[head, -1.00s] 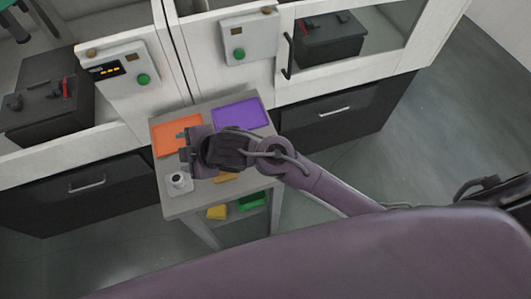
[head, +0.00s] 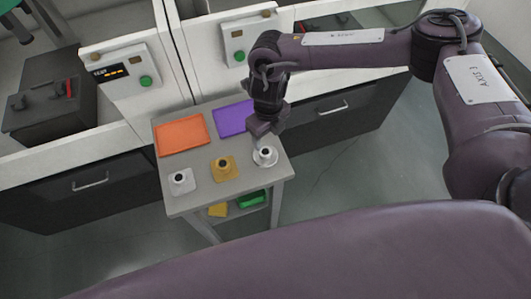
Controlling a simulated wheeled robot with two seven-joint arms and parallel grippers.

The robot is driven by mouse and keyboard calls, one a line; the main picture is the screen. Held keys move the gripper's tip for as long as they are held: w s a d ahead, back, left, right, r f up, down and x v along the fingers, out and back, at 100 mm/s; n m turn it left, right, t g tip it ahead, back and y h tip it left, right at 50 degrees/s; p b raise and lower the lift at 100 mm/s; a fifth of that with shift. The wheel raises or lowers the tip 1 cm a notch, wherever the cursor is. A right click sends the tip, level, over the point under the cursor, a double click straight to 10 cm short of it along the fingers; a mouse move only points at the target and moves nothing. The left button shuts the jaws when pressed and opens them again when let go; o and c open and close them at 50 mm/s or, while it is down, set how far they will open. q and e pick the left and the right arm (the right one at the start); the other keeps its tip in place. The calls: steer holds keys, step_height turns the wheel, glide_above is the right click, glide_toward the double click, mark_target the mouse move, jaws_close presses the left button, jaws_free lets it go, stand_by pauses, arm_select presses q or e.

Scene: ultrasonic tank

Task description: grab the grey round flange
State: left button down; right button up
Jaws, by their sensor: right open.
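The grey round flange (head: 265,158), with a round base and an upright neck, stands at the right front of the small grey table (head: 203,196). My right gripper (head: 261,138) is open and points down just above and slightly behind the flange. The fingertips are small and dark, and I cannot tell whether they touch its neck. A yellow flange (head: 224,170) stands left of it, and a light grey flange with a squarish base (head: 182,182) stands further left. My left gripper is not in view.
An orange tray (head: 181,134) and a purple tray (head: 233,118) lie at the table's back, the purple one partly behind my right gripper. A lower shelf holds a yellow bin (head: 217,210) and a green bin (head: 251,200). White cabinets with control boxes (head: 120,70) stand behind the table.

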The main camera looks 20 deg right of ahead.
mark_target(265, 152)
steer(key=f+p, duration=0.1)
steer(key=f, duration=0.1)
steer(key=f+p, duration=0.1)
steer(key=f, duration=0.1)
steer(key=a+f+p, duration=0.1)
steer(key=f, duration=0.1)
steer(key=shift+s+f, duration=0.2)
steer(key=shift+s, duration=0.05)
steer(key=shift+f, duration=0.25)
steer(key=c, duration=1.1)
steer(key=shift+w, duration=0.1)
steer(key=shift+c, duration=0.3)
steer(key=shift+r, duration=0.15)
